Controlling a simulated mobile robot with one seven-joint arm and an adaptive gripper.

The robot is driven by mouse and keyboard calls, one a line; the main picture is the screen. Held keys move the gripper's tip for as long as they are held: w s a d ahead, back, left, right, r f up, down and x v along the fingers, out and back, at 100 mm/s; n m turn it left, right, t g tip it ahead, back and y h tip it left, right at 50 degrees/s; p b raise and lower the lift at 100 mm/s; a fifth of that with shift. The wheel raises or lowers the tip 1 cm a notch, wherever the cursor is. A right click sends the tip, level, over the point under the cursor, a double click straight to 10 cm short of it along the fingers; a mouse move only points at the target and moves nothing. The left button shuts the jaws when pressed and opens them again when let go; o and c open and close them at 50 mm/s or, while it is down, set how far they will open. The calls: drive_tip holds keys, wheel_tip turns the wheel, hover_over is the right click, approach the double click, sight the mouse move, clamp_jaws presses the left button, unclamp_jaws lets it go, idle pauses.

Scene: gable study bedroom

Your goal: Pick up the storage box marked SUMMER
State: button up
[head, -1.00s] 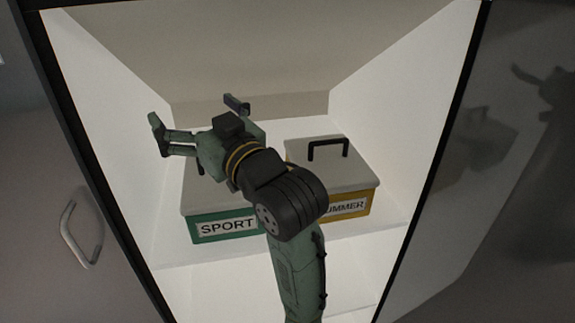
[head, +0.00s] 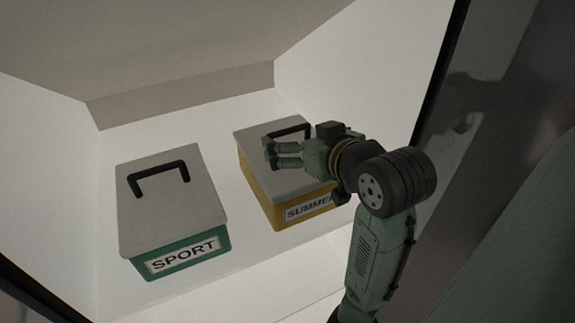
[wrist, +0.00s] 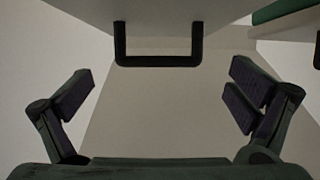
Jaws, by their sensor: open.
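The SUMMER box (head: 262,197) is yellow with a pale grey lid and a black handle, and stands on the white shelf. My arm partly covers its lid and the end of its label. My gripper (head: 300,148) is at the lid's handle in the head view. In the wrist view, my open gripper (wrist: 160,92) has its fingers spread wide. The black handle (wrist: 158,61) lies between them to left and right, apart from both, with the grey lid (wrist: 150,14) at the top. Nothing is held.
The green SPORT box (head: 180,255), with a grey lid and black handle, stands to the left with a gap between. White walls (head: 350,65) enclose the shelf, and a dark edge (head: 437,85) runs along the right. Clear shelf lies behind the boxes.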

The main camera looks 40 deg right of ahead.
sight(290, 131)
drive_tip(key=p+x, duration=0.1)
drive_tip(key=x, duration=0.5)
drive_tip(key=shift+d+r, duration=0.1)
drive_tip(key=shift+d, duration=0.05)
drive_tip(key=c, duration=1.8)
drive_tip(key=shift+r, duration=0.1)
drive_tip(key=shift+r, duration=0.15)
